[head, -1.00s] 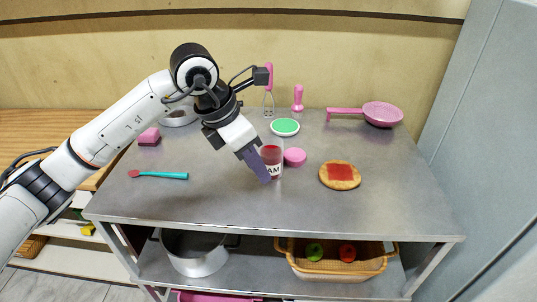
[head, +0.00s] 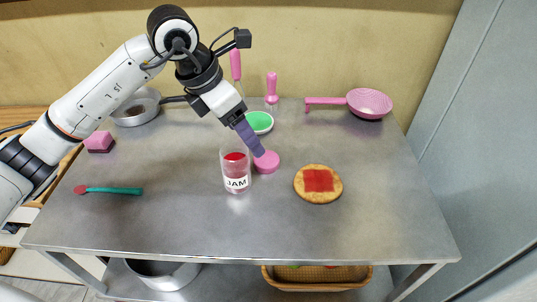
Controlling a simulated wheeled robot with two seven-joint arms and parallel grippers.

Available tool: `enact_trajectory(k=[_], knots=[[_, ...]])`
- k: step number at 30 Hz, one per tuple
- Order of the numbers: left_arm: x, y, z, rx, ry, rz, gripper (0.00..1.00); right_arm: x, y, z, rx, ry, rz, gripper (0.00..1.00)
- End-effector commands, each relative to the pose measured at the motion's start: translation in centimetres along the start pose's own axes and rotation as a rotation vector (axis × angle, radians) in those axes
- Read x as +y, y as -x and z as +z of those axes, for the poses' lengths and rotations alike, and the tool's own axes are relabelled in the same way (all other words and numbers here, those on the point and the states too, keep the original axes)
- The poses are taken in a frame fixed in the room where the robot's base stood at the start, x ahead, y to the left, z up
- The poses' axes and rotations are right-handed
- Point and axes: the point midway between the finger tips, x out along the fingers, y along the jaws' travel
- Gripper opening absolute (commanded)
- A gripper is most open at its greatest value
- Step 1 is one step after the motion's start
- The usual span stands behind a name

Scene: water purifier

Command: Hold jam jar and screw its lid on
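The jam jar (head: 236,172) stands upright and open on the grey table, with red jam inside and a JAM label on its front. The pink lid (head: 266,162) lies on the table just right of the jar. My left gripper (head: 256,147) points down at the lid, with its purple fingers at the lid's upper left edge. Its fingers overlap in this view, so I cannot tell whether it is open or shut on the lid. My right gripper is not in view.
A slice with red jam (head: 318,184) lies to the right. A pink pan (head: 368,103), a green dish (head: 259,122) and pink-handled tools (head: 271,88) are at the back. A spatula (head: 113,190), a sponge (head: 99,142) and a pan (head: 136,108) are at left. The front of the table is clear.

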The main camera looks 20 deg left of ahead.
Motion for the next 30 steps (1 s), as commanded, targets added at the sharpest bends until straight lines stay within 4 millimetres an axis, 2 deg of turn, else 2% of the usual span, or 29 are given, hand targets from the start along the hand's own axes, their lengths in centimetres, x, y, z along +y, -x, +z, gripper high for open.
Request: enact_trajectory(k=[1, 4, 12, 17, 25, 30], knots=[[0.0, 0.0, 0.0, 0.000, 0.000, 0.000, 0.71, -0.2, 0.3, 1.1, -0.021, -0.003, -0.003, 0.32], [0.0, -0.8, 0.0, 0.002, 0.002, -0.002, 0.71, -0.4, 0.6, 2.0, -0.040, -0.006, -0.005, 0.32], [-0.1, -4.5, 0.1, 0.002, 0.002, -0.002, 0.71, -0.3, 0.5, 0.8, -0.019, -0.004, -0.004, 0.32], [0.0, -5.1, 0.1, 0.000, 0.000, 0.000, 0.71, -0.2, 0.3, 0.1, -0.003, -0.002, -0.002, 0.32], [-0.1, -5.3, 0.2, 0.001, 0.000, -0.001, 0.71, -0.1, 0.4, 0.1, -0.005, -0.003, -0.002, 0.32], [-0.4, -7.5, 0.7, 0.002, 0.002, -0.005, 0.71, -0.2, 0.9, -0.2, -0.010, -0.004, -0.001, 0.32]])
